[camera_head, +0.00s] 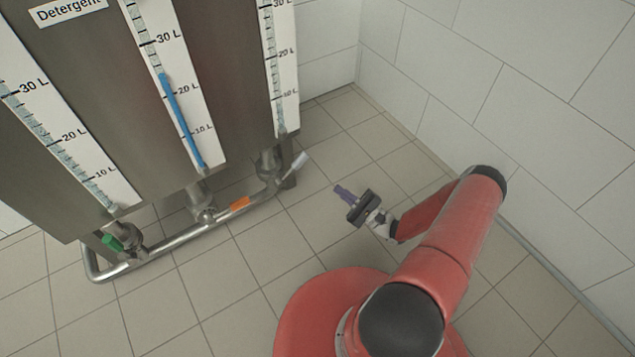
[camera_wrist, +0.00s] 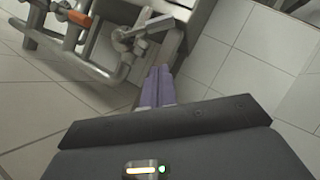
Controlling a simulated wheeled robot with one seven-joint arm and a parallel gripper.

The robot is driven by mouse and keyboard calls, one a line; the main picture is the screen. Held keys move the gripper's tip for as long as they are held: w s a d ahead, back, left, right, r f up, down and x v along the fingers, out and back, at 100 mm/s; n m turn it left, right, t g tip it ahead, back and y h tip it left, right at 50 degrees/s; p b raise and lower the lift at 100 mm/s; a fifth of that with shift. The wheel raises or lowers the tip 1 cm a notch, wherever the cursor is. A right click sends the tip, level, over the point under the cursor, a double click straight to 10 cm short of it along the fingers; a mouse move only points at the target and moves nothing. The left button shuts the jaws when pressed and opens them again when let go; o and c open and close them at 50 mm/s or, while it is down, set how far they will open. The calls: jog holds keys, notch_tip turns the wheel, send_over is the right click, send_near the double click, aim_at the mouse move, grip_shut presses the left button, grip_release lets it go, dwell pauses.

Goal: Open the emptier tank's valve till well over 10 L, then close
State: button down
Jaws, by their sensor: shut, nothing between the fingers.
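The detergent tank unit (camera_head: 65,110) has three gauges. The middle gauge (camera_head: 182,120) has a blue column ending a little above 20 L. The left gauge (camera_head: 60,140) and right gauge (camera_head: 279,70) show no blue that I can make out. Below are a green handle (camera_head: 110,242), an orange handle (camera_head: 239,202) lying along the pipe, and a white handle (camera_head: 300,160) at the right, pointing up and outward. My gripper (camera_head: 341,189) is shut and empty, to the lower right of the white handle and apart from it. In the wrist view the white handle (camera_wrist: 158,28) is ahead of the purple fingertips (camera_wrist: 158,75).
A steel pipe (camera_head: 165,245) runs low along the tanks' front and joins the valves. A tiled wall (camera_head: 490,80) stands close on the right. The tiled floor (camera_head: 290,240) between the pipe and my base is clear.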

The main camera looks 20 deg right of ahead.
aim_at(292, 170)
jog(key=w+a+r+m+t+h, duration=0.1)
jog(key=w+a+r+t, duration=0.1)
jog(key=w+a+r, duration=0.4)
jog(key=shift+w+a+h, duration=0.15)
jog(key=shift+a+h, duration=0.25)
jog(key=shift+a, duration=0.3)
jog(key=shift+r, duration=0.2)
